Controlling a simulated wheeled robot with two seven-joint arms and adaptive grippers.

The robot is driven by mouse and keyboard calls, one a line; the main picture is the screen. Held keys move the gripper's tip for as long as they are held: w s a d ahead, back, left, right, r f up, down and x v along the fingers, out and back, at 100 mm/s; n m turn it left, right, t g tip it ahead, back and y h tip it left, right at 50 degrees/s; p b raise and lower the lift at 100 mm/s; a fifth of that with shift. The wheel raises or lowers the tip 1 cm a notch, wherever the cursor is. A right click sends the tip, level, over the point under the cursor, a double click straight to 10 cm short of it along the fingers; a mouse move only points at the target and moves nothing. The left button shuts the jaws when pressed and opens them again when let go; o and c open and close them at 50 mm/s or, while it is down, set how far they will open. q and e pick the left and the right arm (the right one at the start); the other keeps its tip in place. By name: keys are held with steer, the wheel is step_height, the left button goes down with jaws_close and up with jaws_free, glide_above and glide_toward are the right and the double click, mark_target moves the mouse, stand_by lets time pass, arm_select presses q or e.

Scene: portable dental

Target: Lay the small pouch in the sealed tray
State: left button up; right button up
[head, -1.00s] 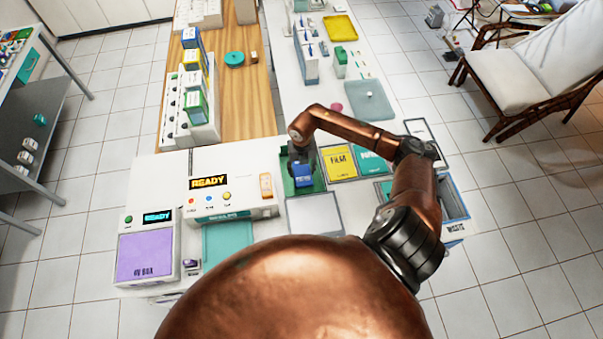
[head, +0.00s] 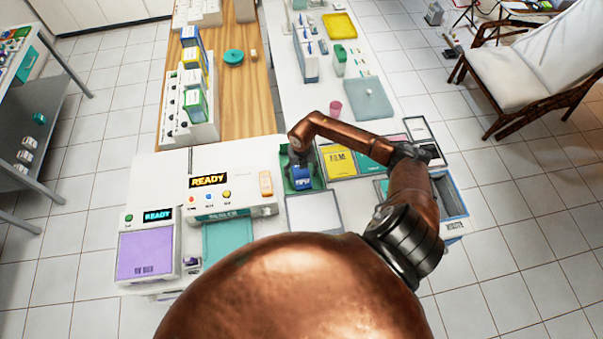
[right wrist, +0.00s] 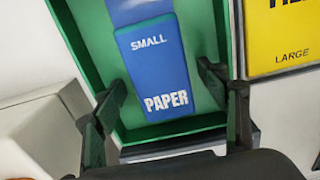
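The small pouch (right wrist: 160,75) is blue with the words SMALL and PAPER. It lies in a green bin (right wrist: 85,50), on top of more blue. In the head view the pouch (head: 302,180) shows in the green bin at the table's middle. My right gripper (head: 297,160) reaches over the bin. In the right wrist view its fingers (right wrist: 165,85) are spread, one on each side of the pouch, with gaps beside it. A teal tray (head: 228,243) lies before the READY machine; its label is too blurred to read, so I cannot confirm it as the sealed tray. My left gripper is out of view.
A yellow bin (head: 339,162) marked LARGE stands right of the green bin. A pale grey-framed tray (head: 314,212) lies in front. The READY machine (head: 225,180) stands to the left, with a purple-topped box (head: 146,253) beyond it. A blue-edged waste bin (head: 450,195) is at the right.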

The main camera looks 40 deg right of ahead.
mark_target(302, 175)
steer(key=shift+r, duration=0.3)
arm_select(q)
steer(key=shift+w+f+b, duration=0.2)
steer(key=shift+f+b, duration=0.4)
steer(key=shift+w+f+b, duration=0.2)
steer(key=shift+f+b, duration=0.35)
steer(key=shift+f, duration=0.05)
arm_select(e)
step_height(302, 175, up, 12)
steer(key=shift+f, duration=0.1)
